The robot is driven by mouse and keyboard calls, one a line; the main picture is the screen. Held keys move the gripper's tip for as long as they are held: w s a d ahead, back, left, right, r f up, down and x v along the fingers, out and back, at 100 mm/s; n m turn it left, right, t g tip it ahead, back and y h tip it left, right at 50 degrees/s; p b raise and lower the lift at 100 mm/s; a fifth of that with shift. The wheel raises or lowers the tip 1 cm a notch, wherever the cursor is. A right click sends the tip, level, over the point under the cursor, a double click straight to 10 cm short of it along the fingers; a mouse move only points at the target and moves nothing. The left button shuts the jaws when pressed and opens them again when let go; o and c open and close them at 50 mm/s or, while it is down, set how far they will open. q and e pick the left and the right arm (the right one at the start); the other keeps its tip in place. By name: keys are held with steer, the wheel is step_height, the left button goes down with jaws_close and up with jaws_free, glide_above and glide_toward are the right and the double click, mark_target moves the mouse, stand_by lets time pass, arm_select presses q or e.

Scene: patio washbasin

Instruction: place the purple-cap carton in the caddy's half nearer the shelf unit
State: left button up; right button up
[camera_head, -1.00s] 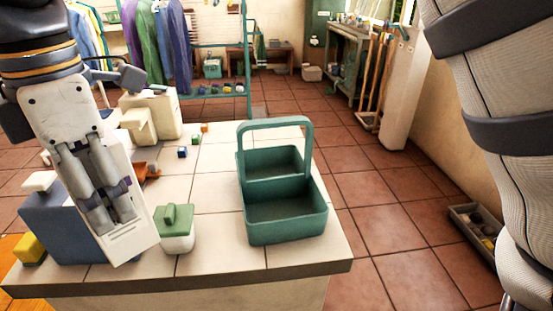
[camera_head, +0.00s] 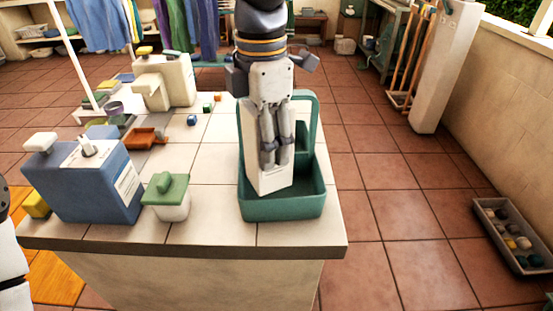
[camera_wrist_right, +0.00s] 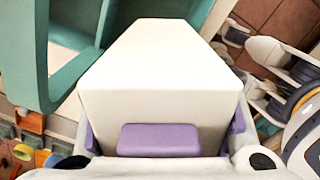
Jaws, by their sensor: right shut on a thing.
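The teal caddy (camera_head: 282,207) stands on the tiled counter, with a tall handle (camera_head: 314,118) across its middle and one half in front of it, one behind. My right gripper (camera_head: 277,150) is shut on the white carton (camera_head: 258,175). The carton is upright at the caddy's near half, its lower end seen against the inside of that half. I cannot tell whether it touches the floor. Its purple cap (camera_wrist_right: 158,140) shows only in the right wrist view. A shelf unit (camera_head: 384,45) stands at the back right. My left gripper is not in view.
Left of the caddy stand a green-lidded jar (camera_head: 168,203), a blue box (camera_head: 85,185), a cream dispenser (camera_head: 170,82) and an orange-brown dish (camera_head: 146,138). Small cubes (camera_head: 206,108) lie behind. The counter's right edge is close to the caddy. A tray of stones (camera_head: 515,238) is on the floor.

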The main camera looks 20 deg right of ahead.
steer(key=d+f, duration=0.1)
steer(key=w+d+f, duration=0.1)
steer(key=f, duration=0.1)
steer(key=shift+w, duration=0.2)
steer(key=f, duration=0.3)
steer(key=shift+w+d+f, duration=0.15)
steer(key=shift+d+f, duration=0.15)
steer(key=shift+f, duration=0.05)
steer(key=o, duration=1.5)
steer(key=shift+f, duration=0.15)
step_height(320, 180, up, 12)
steer(key=shift+r, duration=0.2)
steer(key=shift+f, duration=0.1)
